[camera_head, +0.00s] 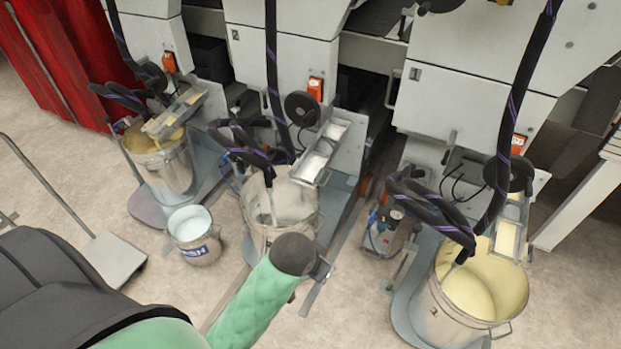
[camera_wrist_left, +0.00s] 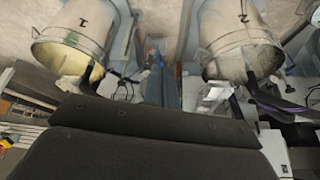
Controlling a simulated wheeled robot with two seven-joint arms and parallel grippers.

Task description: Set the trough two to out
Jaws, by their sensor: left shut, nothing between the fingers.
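Trough two (camera_head: 321,152) is a small pale metal tray on the middle machine, marked 2. It sits above the rear right rim of a metal bucket (camera_head: 281,215). In the left wrist view, the bucket marked 2 (camera_wrist_left: 238,40) shows upside down at the upper right. My left arm, in a green sleeve, reaches in from the bottom. My left gripper (camera_head: 319,271) is shut and empty, partly hidden behind the dark wrist, in front of that bucket and below the trough, apart from it. My right gripper is not in view.
Bucket one (camera_head: 465,298) stands at the right, with yellow liquid. Another bucket (camera_head: 160,165) stands at the left under its trough (camera_head: 174,112). A small pail (camera_head: 193,236) stands on the floor. Dark hoses (camera_head: 270,75) hang into the buckets. A cart (camera_head: 105,258) is at the left.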

